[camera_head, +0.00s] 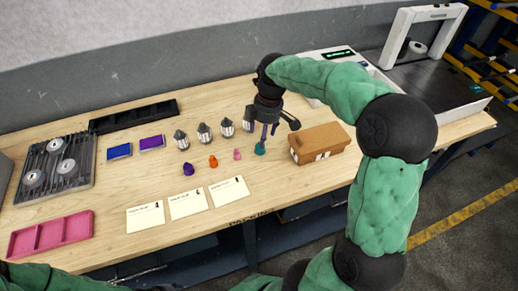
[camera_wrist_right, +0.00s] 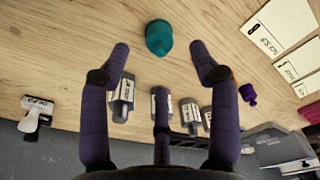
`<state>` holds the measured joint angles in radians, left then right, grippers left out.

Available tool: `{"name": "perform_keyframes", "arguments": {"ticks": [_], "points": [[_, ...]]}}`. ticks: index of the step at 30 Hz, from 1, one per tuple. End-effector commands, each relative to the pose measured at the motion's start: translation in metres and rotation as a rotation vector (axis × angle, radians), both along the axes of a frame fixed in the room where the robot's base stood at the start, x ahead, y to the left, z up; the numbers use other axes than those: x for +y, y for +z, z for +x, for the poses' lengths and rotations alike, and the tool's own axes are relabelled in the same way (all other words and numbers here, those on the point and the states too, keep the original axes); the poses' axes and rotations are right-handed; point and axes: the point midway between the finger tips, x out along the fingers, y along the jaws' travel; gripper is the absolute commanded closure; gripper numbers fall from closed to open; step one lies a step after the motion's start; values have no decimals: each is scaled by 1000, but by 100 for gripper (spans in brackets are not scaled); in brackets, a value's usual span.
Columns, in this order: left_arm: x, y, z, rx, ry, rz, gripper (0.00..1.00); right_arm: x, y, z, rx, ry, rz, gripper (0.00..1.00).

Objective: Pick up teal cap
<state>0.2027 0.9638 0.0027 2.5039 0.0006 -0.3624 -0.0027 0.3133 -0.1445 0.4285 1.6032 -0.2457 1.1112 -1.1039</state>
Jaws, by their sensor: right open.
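The teal cap (camera_head: 260,149) stands on the wooden table at the right end of a row of small caps. In the right wrist view the teal cap (camera_wrist_right: 159,37) shows near the top, just beyond the fingertips and centred between them. My right gripper (camera_head: 268,131) points down over the teal cap, with its fingers spread. In the wrist view the right gripper (camera_wrist_right: 160,58) has nothing between its fingers. My left gripper is not in view; only green arm parts show along the bottom edge of the head view.
Pink (camera_head: 237,155), orange (camera_head: 213,162) and purple (camera_head: 188,169) caps stand to the left. Several grey bottles (camera_head: 204,133) stand behind. A brown box (camera_head: 297,153) is close on the right. White cards (camera_head: 187,204) lie in front; a pink tray (camera_head: 50,236) is far left.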

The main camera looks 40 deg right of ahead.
Motion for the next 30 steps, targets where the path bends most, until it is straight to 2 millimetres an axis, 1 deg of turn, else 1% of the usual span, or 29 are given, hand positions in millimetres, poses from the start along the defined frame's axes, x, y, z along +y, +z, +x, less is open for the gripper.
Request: {"name": "perform_keyframes", "arguments": {"ticks": [1, 5, 8, 15, 17, 20, 25, 26, 27, 29, 30], "points": [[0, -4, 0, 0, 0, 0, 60, 0, -7, 0, 1, 0, 1, 38], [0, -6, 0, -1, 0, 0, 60, 1, -12, 1, -1, 0, 0, 38], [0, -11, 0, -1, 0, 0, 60, 2, -20, 2, 0, 0, 0, 38], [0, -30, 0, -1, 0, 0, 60, 6, -53, 5, 1, 0, 1, 38], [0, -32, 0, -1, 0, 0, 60, 6, -59, 5, 2, 0, 1, 38], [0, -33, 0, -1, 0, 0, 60, 7, -62, 6, 0, 0, 0, 38], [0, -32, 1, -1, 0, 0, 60, 6, -60, 6, -1, 0, 0, 38], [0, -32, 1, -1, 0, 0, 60, 6, -60, 6, -1, 0, 0, 44], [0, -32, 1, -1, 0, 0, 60, 6, -60, 6, -1, 0, 0, 53], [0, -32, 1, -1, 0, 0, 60, 6, -60, 6, -1, 0, 0, 63], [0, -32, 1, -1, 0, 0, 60, 6, -60, 6, -1, 0, 0, 70]]}}
